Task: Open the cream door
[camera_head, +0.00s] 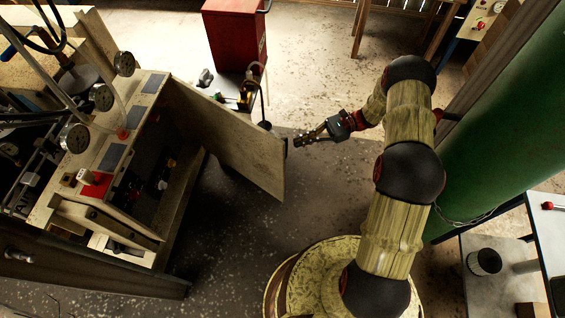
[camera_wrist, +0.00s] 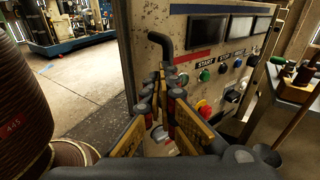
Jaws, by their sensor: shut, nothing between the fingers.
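The cream door (camera_head: 230,140) is swung out from the cabinet (camera_head: 60,195), and the dark interior shows behind it. In the wrist view the door's outer face (camera_wrist: 220,55) carries screens, buttons labelled START and a red knob. A black bent handle (camera_wrist: 162,48) sticks out near its left edge. My gripper (camera_head: 298,141) is just right of the door's free edge in the head view. In the wrist view my gripper (camera_wrist: 161,72) is shut and empty, its tips just below the handle in the picture. I cannot tell whether they touch the door or handle.
A red cabinet (camera_head: 235,35) stands behind the door. A green cylinder (camera_head: 500,130) is to the right of my arm. A table (camera_head: 552,240) with a dark cup (camera_head: 485,262) nearby is at the lower right. Open floor (camera_head: 310,75) lies beyond my gripper.

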